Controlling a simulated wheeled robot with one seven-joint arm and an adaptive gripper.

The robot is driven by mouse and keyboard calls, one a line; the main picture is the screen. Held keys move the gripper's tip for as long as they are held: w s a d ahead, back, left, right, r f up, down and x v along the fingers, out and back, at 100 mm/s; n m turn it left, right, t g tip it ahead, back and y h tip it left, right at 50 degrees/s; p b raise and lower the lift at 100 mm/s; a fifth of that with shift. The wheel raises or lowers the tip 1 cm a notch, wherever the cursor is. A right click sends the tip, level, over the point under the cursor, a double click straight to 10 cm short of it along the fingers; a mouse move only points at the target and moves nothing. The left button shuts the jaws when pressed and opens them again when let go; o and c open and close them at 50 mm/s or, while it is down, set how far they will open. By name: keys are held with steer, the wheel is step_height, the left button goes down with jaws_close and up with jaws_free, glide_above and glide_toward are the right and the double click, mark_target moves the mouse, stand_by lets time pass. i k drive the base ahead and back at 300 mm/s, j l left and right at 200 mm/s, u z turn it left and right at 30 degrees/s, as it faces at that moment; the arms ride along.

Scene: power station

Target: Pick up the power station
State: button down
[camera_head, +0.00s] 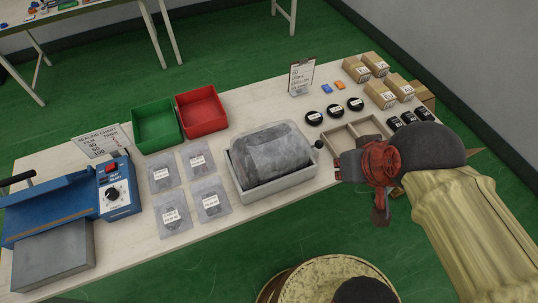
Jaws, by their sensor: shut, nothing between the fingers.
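I cannot make out any object that is clearly a power station. The blue sealing machine (118,190), with a dial and label on its front, stands at the left end of the table. A light grey open bin (278,190) in the middle holds a dark, shiny plastic-wrapped bulk (270,150). My gripper (342,166) is at the right, over the table's front right part, just right of the grey bin and apart from the sealing machine. It is shut and empty. Its fingertips are small and partly hidden, and my arm covers part of the table's right end.
Green (158,126) and red (202,108) trays stand behind several labelled clear bags (170,215). Black round tins (334,111), a divided tray (342,136), cardboard boxes (380,94) and a clipboard sign (301,76) crowd the right. A stool (320,275) stands in front.

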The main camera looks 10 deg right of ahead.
mark_target(267, 152)
steer(key=i+l+u, duration=0.3)
steer(key=l, duration=0.3)
steer(key=i+l+u, duration=0.15)
steer(key=l, duration=0.2)
steer(key=i+l+u, duration=0.15)
steer(key=l, duration=0.2)
steer(key=i+l+u, duration=0.15)
steer(key=l, duration=0.2)
